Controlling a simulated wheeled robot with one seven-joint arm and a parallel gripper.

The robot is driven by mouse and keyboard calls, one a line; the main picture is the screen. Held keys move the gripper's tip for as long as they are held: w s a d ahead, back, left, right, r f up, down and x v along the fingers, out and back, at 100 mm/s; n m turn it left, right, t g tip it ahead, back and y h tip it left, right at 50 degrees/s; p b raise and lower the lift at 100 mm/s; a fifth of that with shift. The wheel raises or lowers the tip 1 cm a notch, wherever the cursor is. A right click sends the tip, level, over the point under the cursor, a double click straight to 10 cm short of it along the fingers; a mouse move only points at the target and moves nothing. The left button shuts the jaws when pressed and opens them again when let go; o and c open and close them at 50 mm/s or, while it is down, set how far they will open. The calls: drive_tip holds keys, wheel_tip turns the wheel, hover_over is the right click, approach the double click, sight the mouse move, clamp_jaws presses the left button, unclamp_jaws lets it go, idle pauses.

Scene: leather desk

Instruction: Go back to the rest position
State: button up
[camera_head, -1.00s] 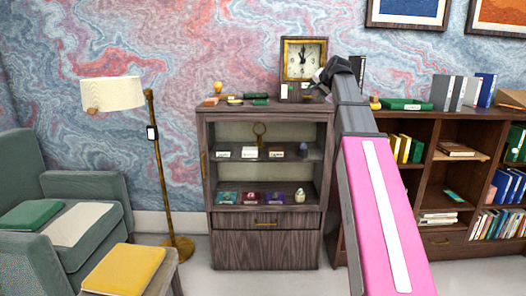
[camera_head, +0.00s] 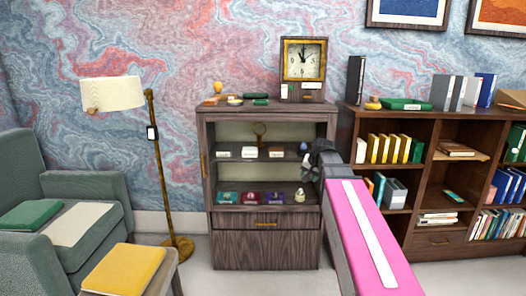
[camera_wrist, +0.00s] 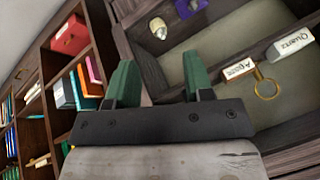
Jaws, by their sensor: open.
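My gripper (camera_head: 318,160) is in front of the right side of the dark wooden display cabinet (camera_head: 265,223), at about the height of its shelves. In the wrist view my gripper (camera_wrist: 163,80) shows two green fingers spread apart with nothing between them. The wrist view is tilted and shows the cabinet's inside with a white label reading "Quartz" (camera_wrist: 290,46), another white label (camera_wrist: 239,69) and a gold ring (camera_wrist: 265,87). My forearm hides part of the cabinet's right edge and part of the bookcase.
A clock (camera_head: 304,59) and small items stand on the cabinet top. A bookcase (camera_head: 428,183) with books is on the right. A floor lamp (camera_head: 112,94), a green armchair (camera_head: 95,183) and a yellow cushion (camera_head: 124,270) are on the left.

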drive_tip(key=s+f+n+g+h, duration=0.2)
drive_tip(key=s+f+g, duration=0.3)
drive_tip(key=s+f, duration=1.7)
wheel_tip(320, 180, down, 4)
drive_tip(key=shift+a+r+n+g, duration=0.1)
drive_tip(key=shift+a+n+g, duration=0.3)
drive_tip(key=shift+n, duration=0.5)
